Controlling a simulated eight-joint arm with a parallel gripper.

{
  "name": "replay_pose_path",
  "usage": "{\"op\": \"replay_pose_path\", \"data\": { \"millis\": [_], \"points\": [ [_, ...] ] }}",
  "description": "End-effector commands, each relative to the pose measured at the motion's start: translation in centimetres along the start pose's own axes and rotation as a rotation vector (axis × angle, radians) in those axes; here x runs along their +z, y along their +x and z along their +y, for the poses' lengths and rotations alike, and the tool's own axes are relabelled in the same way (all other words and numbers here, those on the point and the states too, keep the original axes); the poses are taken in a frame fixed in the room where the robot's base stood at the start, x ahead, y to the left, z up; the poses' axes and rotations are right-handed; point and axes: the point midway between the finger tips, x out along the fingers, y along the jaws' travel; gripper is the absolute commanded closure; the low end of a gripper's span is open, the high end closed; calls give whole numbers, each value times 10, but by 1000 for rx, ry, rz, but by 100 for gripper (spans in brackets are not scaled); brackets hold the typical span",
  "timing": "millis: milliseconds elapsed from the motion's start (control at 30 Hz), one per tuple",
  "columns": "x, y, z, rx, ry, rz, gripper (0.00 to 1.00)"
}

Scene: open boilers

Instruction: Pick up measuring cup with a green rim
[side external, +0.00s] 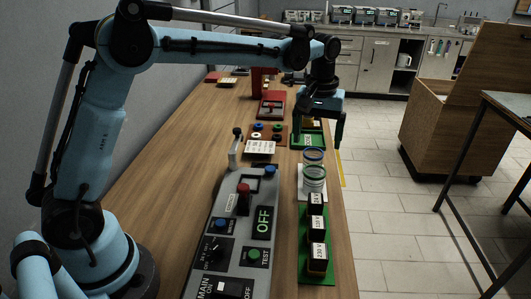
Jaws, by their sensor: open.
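A clear measuring cup with a green rim (315,173) stands on a white base near the right edge of the wooden table. My gripper (321,126) is open and points down, above and beyond the cups. No object shows between the fingers. Whether the cups touch is unclear.
A grey control panel (224,252) with buttons and switches lies left of the cups. A green tray (316,272) with black labelled blocks is in front of them. A board with coloured rings (268,133) and a red device (271,104) are farther back. The table's left strip is clear.

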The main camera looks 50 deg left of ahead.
Motion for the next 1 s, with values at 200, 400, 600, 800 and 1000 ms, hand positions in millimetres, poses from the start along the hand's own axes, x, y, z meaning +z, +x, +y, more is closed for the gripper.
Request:
{"op": "replay_pose_path", "data": {
  "millis": [200,400,600,800,1000],
  "points": [
    [-7,14,8,-24,-38,-32,12],
    [-6,40,7,-25,-40,-34,12],
    [-5,71,6,-25,-39,-33,12],
    [-4,83,6,-24,-39,-33,12],
    [0,106,3,-24,-39,-33,12]
  ]
}}
